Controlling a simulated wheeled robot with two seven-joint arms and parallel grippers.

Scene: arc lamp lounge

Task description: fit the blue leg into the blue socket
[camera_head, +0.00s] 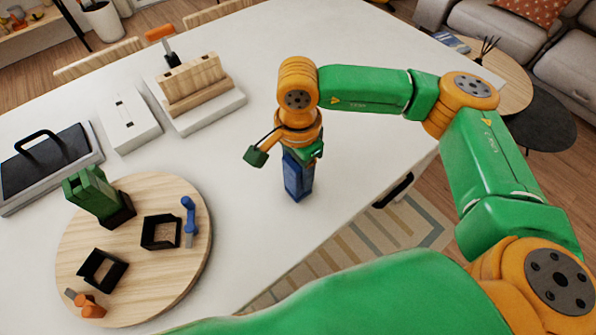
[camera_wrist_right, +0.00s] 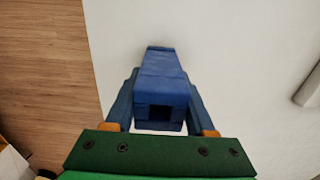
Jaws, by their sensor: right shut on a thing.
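The blue leg (camera_head: 298,178) is held upright by my right gripper (camera_head: 299,152) over the white table, to the right of the round board. I cannot tell whether its lower end touches the tabletop. In the right wrist view the blue leg (camera_wrist_right: 162,85) lies between the two fingers, with a dark square opening in its near end. The round wooden board (camera_head: 150,290) bears black square sockets. One open black socket (camera_head: 161,232) has a blue lever-like piece (camera_head: 189,220) beside it, which suggests the blue socket. My left gripper is not in view.
A green leg (camera_head: 95,195) stands in a dark socket on the board. Another open black socket (camera_head: 103,268) has an orange piece (camera_head: 86,303) beside it. A black-handled case (camera_head: 50,160), white box (camera_head: 130,122) and wooden rack (camera_head: 193,83) stand behind. Table between leg and board is clear.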

